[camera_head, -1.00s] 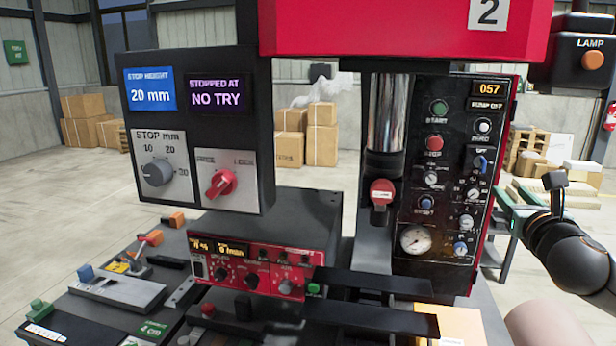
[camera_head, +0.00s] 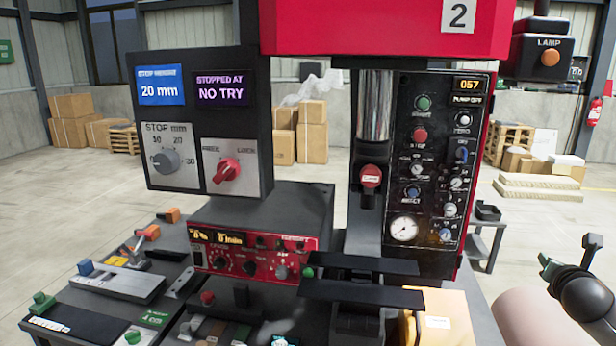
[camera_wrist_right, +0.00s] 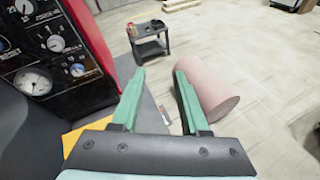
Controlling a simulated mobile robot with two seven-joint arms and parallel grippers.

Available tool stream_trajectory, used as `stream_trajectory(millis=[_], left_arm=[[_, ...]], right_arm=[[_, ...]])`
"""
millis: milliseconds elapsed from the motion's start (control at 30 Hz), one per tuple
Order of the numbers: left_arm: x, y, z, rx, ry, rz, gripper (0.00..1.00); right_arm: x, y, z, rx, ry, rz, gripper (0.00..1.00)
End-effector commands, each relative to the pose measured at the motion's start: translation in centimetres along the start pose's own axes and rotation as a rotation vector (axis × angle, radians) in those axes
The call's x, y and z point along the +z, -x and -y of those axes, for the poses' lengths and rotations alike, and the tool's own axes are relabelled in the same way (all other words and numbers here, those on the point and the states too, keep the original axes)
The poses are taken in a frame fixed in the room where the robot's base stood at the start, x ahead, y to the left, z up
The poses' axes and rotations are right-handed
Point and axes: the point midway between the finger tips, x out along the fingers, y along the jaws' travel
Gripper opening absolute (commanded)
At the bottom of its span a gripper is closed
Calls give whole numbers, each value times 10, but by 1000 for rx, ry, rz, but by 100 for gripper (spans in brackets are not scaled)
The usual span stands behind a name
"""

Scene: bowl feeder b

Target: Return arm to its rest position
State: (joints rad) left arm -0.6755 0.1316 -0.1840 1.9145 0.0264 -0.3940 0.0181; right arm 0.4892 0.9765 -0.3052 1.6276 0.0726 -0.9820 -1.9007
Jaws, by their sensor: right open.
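My right arm (camera_head: 588,296) shows at the right edge of the head view, clear of the red press (camera_head: 405,28). Green parts of its gripper (camera_head: 550,266) show beside the dark wrist, in the air to the right of the machine. In the right wrist view the right gripper (camera_wrist_right: 158,82) is open, its two green fingers apart with nothing between them. My left gripper is in neither view.
The press control panel (camera_head: 432,165) stands left of my right gripper. A pinkish cylinder (camera_head: 540,318) lies close by; it also shows in the right wrist view (camera_wrist_right: 207,92). A small dark side table (camera_head: 487,232) stands behind. Open floor lies between.

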Motion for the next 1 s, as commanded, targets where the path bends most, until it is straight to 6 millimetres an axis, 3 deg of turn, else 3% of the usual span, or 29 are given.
stream_trajectory(millis=[33,100,300,667,1000], left_arm=[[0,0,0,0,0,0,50],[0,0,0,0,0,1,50],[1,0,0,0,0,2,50],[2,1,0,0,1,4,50],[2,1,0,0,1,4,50]], right_arm=[[-17,-7,25,-48,-25,-31,45],[-33,-14,57,-107,-58,-61,45],[-74,-20,141,-261,-132,-130,45],[-50,-28,103,-92,-735,-13,45],[-25,-26,56,173,-1534,-51,45]])
